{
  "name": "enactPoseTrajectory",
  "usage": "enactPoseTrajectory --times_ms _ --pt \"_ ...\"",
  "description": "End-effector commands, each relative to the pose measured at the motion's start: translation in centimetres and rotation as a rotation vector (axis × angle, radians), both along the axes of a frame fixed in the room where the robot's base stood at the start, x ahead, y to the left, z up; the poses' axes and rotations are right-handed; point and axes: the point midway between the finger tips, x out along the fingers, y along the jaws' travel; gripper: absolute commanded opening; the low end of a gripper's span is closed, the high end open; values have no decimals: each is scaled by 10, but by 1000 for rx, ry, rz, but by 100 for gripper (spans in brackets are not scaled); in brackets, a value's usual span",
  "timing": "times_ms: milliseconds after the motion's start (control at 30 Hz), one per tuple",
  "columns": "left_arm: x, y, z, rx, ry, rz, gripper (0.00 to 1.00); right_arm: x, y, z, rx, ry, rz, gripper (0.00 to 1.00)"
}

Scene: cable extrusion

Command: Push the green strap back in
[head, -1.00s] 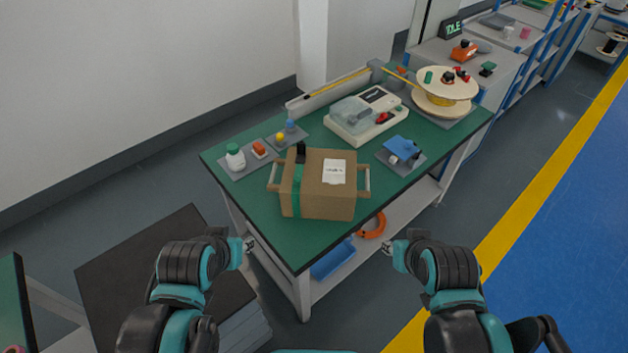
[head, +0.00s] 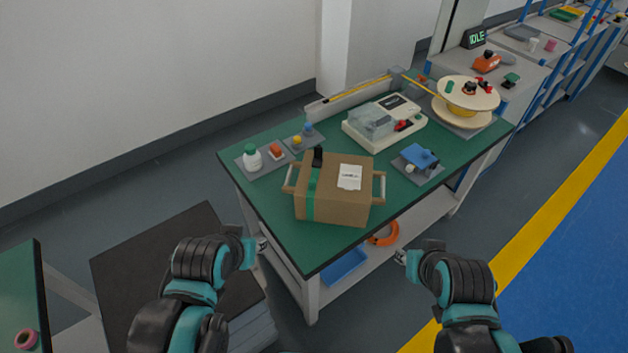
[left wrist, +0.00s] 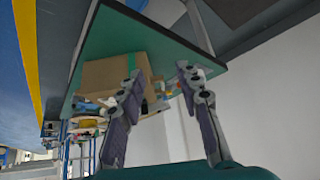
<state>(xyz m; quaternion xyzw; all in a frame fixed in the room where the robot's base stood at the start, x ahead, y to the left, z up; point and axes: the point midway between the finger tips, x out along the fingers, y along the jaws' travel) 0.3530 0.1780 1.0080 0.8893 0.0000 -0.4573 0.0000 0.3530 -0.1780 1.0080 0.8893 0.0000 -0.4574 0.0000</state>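A brown cardboard box (head: 340,207) with side handles and a white label sits on the green-topped table (head: 300,246). The green strap (head: 308,200) runs down its left part, below a black buckle (head: 318,157). My left gripper (head: 262,245) is off the table's left edge, apart from the box. Its fingers are spread and empty in the left wrist view (left wrist: 160,78). My right gripper (head: 400,257) is in front of the table, apart from the box; its fingers are too small to read.
A blue part (head: 418,156) lies on a mat to the right. A lower shelf holds a blue bin (head: 344,265) and an orange ring (head: 385,235).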

Motion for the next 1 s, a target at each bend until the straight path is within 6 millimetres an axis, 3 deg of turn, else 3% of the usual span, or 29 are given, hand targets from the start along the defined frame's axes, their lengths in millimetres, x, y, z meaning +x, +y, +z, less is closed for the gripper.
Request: enactPoseTrajectory --times_ms 367,500,567,667,800,1000 --pt "0 0 0 0 0 0 35 0 0 0 0 0 0 32" --pt "3 0 3 -18 6 22 3 0 0 2 0 0 0 32" --pt "8 -1 10 -55 19 65 0 0 0 6 0 0 0 32" --pt "25 -3 26 -172 61 208 0 0 0 18 0 0 0 32" --pt "64 -8 50 -401 158 518 0 0 0 39 0 0 0 32" --pt "125 -14 62 -700 319 1013 0 0 0 66 0 0 0 32"
